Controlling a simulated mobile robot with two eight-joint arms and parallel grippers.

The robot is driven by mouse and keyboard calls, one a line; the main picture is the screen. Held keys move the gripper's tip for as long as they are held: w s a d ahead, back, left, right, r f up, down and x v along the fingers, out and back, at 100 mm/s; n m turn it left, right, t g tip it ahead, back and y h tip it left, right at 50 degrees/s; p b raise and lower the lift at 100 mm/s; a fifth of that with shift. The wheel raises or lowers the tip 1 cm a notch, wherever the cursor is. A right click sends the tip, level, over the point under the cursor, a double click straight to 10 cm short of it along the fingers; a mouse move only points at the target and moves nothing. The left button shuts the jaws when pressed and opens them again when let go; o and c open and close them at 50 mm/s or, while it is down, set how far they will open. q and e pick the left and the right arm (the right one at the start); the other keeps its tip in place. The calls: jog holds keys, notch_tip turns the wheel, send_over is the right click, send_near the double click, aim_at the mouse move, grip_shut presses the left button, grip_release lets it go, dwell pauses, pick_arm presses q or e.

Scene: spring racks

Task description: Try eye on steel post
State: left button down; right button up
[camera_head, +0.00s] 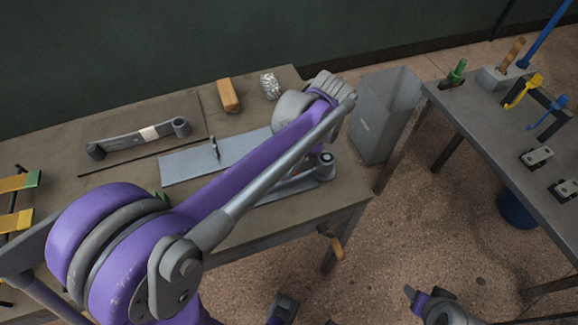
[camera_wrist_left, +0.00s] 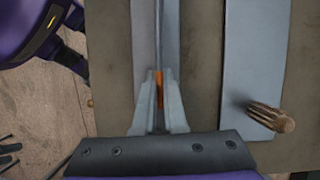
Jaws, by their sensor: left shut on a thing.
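A grey leaf spring (camera_head: 290,186) with a rolled eye (camera_head: 325,167) at its right end shows partly behind my left arm. In the left wrist view my left gripper (camera_wrist_left: 159,88) is shut on the narrow edge of a grey spring bar (camera_wrist_left: 168,35) with an orange mark between the fingers. In the head view my arm hides this gripper. A flat grey plate (camera_head: 185,168) lies on the bench with a short upright post (camera_head: 214,148). In the left wrist view the plate (camera_wrist_left: 255,50) is right of the fingers, with a brownish-looking post (camera_wrist_left: 271,118), apart from the gripper.
Another leaf spring (camera_head: 138,138) with a pale band lies on a dark mat. A tan block (camera_head: 229,96), a shiny roll (camera_head: 270,86) and a grey bin (camera_head: 384,118) are at the back and right. A second table (camera_head: 500,135) holds coloured tools. My right arm's end (camera_head: 438,305) shows low right.

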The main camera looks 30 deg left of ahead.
pick_arm(q)
jog(key=shift+f+b, duration=0.3)
jog(key=shift+f, duration=0.15)
jog(key=c, duration=0.9)
grip_release()
jog(key=p+v, duration=0.1)
jog(key=v, duration=0.9)
jog(key=shift+w+r, duration=0.1)
jog(key=shift+r, duration=0.3)
